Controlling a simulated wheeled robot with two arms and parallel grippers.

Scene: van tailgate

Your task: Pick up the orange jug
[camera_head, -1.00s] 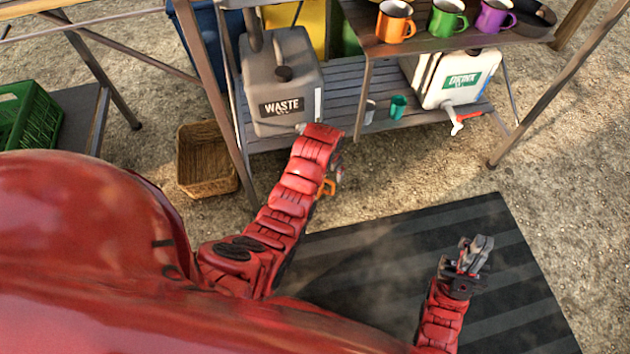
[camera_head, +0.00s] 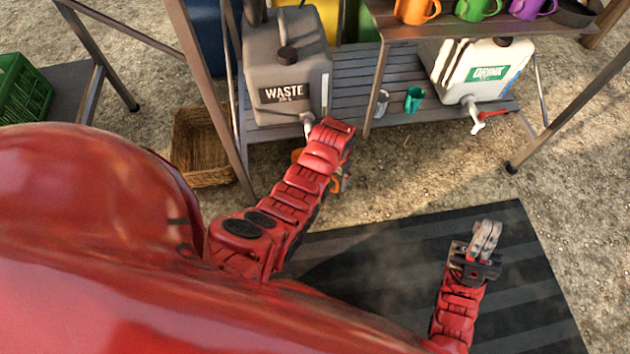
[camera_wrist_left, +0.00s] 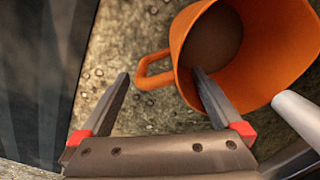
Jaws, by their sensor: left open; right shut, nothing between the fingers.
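The orange jug (camera_wrist_left: 250,50) fills the upper right of the left wrist view, with its open mouth and dark inside showing. Its loop handle (camera_wrist_left: 152,72) points left. My left gripper (camera_wrist_left: 161,76) is open, with the handle between its two fingertips; the right finger overlaps the jug's body. I cannot tell if they touch. In the head view the jug (camera_head: 297,156) is mostly hidden behind my left forearm, below the waste tank. My left gripper (camera_head: 341,181) is partly hidden there too. My right gripper (camera_head: 487,236) is shut and empty above the dark mat.
The grey waste tank (camera_head: 285,65) and white drink tank (camera_head: 478,70) stand on the slatted shelf (camera_head: 345,85). A wicker basket (camera_head: 200,145) is left of the shelf leg. Several mugs stand on the upper shelf (camera_head: 385,22). The striped mat (camera_head: 410,250) is clear.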

